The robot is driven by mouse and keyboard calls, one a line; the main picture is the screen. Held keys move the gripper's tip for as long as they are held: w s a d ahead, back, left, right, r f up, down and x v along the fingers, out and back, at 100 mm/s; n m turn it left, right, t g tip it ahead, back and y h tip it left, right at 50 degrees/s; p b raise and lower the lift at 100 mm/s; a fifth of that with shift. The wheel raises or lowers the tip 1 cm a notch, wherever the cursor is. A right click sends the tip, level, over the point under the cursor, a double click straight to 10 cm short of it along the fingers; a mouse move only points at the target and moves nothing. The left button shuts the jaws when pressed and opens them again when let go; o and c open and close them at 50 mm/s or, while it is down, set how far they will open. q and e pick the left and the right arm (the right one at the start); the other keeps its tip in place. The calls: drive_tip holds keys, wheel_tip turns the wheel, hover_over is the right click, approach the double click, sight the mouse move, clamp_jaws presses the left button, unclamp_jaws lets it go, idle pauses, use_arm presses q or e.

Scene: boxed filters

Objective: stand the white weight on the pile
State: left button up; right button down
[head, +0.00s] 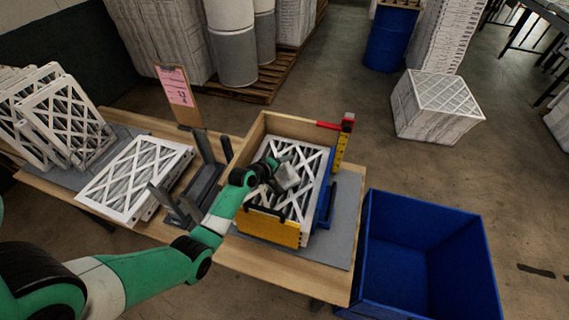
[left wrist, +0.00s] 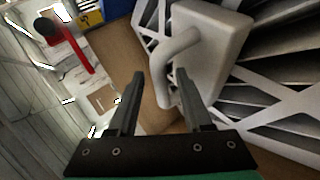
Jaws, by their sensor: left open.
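The white weight (head: 289,176) is a pale block with a curved handle. It rests on the top white-latticed filter of the pile (head: 297,208) inside the wooden box. My left gripper (head: 272,180) is just to its left, low over the pile. In the left wrist view the weight (left wrist: 213,50) is close up, and its curved handle reaches in between the fingers of my left gripper (left wrist: 159,76). The fingers stand apart, with gaps to the handle. The weight's underside is hidden. My right gripper is not in view.
The wooden box (head: 252,138) has a yellow front panel (head: 268,228). A red-topped yellow gauge (head: 343,142) stands at its far right corner. Grey uprights (head: 178,208) and flat filters (head: 135,178) lie to the left. A blue bin (head: 425,215) is at right.

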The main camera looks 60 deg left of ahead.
use_arm(q)
drive_tip(key=shift+r, duration=0.2)
drive_tip(key=shift+s+d+r, duration=0.1)
drive_tip(key=shift+s+r, duration=0.05)
drive_tip(key=shift+s, duration=0.1)
drive_tip(key=p+v, duration=0.4)
drive_tip(key=v, duration=0.7)
drive_tip(key=shift+s, duration=0.15)
